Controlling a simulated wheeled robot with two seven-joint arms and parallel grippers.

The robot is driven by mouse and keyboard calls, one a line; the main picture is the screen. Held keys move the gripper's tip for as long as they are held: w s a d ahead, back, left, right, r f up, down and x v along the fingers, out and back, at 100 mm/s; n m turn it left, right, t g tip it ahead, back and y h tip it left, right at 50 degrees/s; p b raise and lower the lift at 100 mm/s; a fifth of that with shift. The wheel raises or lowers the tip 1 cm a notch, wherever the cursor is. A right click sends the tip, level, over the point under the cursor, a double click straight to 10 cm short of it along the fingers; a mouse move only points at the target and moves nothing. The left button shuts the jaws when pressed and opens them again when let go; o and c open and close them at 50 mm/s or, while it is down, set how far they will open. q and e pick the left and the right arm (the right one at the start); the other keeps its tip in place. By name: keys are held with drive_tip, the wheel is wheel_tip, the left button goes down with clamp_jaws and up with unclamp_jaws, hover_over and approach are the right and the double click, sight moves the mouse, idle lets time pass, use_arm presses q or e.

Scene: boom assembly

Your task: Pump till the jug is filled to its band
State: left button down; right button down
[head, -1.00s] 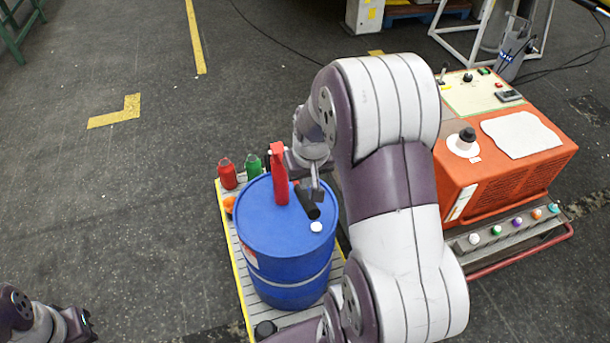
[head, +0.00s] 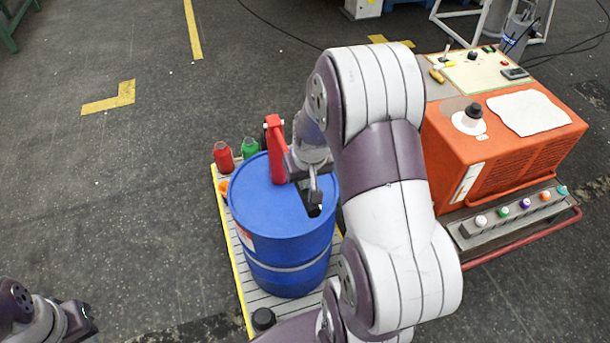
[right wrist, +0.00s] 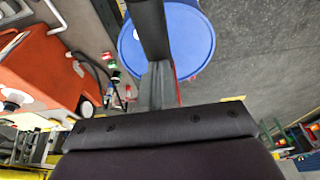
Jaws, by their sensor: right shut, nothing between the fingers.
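A red pump (head: 276,150) stands upright on top of the blue drum (head: 258,205). My right gripper (head: 314,190) is shut and empty, over the right side of the drum top, to the right of the pump. A dark piece (head: 315,208) shows just below its fingers; I cannot tell whether it is a fingertip or part of the pump. In the right wrist view the drum (right wrist: 200,45) lies beyond the dark bars of the gripper. My left gripper (head: 85,322) is at the bottom left, away from the drum; its jaws are unclear. I cannot make out the jug or its band.
The drum stands on a slatted pallet with a yellow edge (head: 231,265). A red bottle (head: 223,157) and a green bottle (head: 250,148) stand behind it. An orange machine (head: 510,150) stands on the right.

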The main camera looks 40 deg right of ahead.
drive_tip(key=w+p+v, duration=0.2)
drive_tip(key=p+v, duration=0.9)
drive_tip(key=shift+w+r, duration=0.4)
drive_tip(key=shift+w, duration=0.05)
drive_tip(key=shift+d, duration=0.1)
drive_tip(key=s+a+f+n+b, duration=0.2)
drive_tip(key=s+a+b, duration=0.2)
drive_tip(key=a, duration=0.2)
drive_tip(key=s+a+f+n+g+b, duration=0.1)
drive_tip(key=s+a+f+b, duration=0.1)
drive_tip(key=s+a+b, duration=0.2)
drive_tip(key=shift+s+a+f+n+y, duration=0.35)
drive_tip(key=shift+a+n+y, duration=0.05)
drive_tip(key=shift+a, duration=1.1)
